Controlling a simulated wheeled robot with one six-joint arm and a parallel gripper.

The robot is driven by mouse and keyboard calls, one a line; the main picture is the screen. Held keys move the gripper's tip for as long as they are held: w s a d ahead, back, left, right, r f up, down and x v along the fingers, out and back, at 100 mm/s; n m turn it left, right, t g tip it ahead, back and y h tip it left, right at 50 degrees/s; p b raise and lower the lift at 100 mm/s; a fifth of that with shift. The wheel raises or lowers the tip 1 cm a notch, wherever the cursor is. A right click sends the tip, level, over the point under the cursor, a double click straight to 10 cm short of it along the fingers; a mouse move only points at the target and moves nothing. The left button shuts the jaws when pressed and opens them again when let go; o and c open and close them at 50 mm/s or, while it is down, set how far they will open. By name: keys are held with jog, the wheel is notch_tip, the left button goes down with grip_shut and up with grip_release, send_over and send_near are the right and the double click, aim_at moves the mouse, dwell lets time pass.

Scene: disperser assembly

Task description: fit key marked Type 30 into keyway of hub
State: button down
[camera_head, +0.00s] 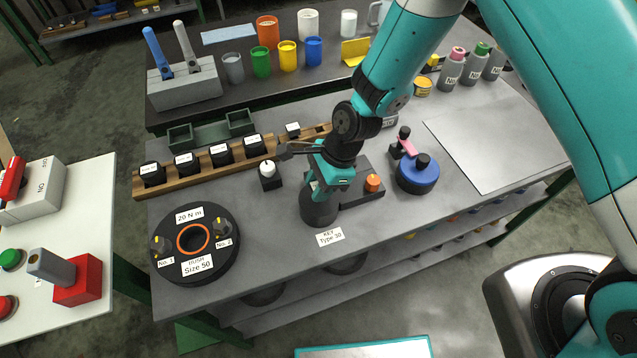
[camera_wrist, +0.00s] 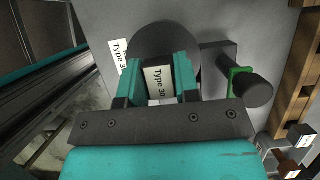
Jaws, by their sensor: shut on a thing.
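My gripper (camera_head: 322,186) is shut on the key marked Type 30 (camera_wrist: 158,84), a dark block with a white label, seen between the teal fingers in the wrist view. The fingers point down over a dark grey round body (camera_head: 318,211), apparently the hub; it also shows behind the fingers in the wrist view (camera_wrist: 166,38). A card reading KEY Type 30 (camera_head: 330,237) lies in front of it. In the head view my gripper hides the key. The keyway is hidden, and I cannot tell whether the key touches the hub.
A wooden rack (camera_head: 203,171) with several labelled black blocks stands to the left. Beside the hub are a dark block with an orange knob (camera_head: 372,183) and a blue round part (camera_head: 417,175). A black bush disc (camera_head: 212,271) lies front left. A pale sheet (camera_head: 490,148) lies right.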

jog(key=shift+f+b, duration=0.65)
jog(key=shift+f, duration=0.4)
jog(key=c, duration=0.8)
grip_release()
jog(key=b+v, duration=0.2)
jog(key=v, duration=1.5)
jog(key=shift+r+b, duration=0.25)
jog(key=shift+b, duration=0.1)
jog(key=s+d+r+n, duration=0.1)
jog(key=s+r+n, duration=0.3)
jog(key=s+n, duration=0.2)
jog(key=s+d+r+n, duration=0.2)
jog(key=s+r+n, duration=0.2)
jog(key=s+n, duration=0.2)
jog(key=s+d+r+n+t, duration=0.1)
jog(key=s+r+n, duration=0.4)
jog(key=n, duration=0.5)
jog(key=shift+s+d, duration=0.45)
jog(key=shift+d, duration=0.2)
